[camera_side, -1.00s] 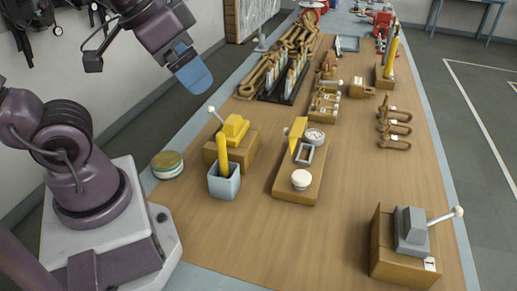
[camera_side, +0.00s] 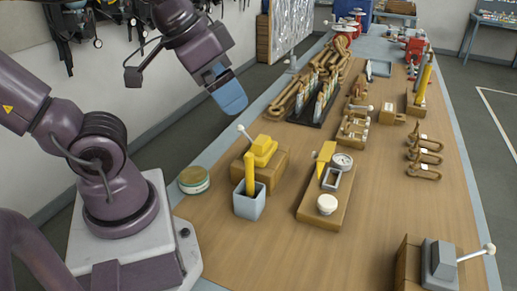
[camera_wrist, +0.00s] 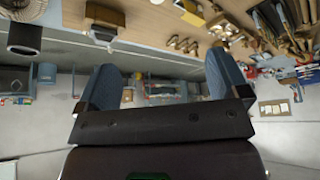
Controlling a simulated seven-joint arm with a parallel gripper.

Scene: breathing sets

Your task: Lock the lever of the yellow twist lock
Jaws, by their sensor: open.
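The yellow twist lock (camera_side: 263,151) sits on a wooden block in the near left part of the bench. Its thin lever ends in a white ball (camera_side: 240,127) and leans up to the left. My gripper (camera_side: 231,98), with blue fingertips, is in the air above and behind the yellow lock, apart from it. In the wrist view my gripper's two fingers (camera_wrist: 163,85) stand wide apart with nothing between them. I cannot pick out the yellow lock in the wrist view.
A grey cup (camera_side: 249,205) with a yellow stick stands just in front of the lock. A round tin (camera_side: 194,181) is to its left, and a wooden board (camera_side: 318,213) with a yellow plate to its right. A grey lever lock (camera_side: 440,265) stands near right.

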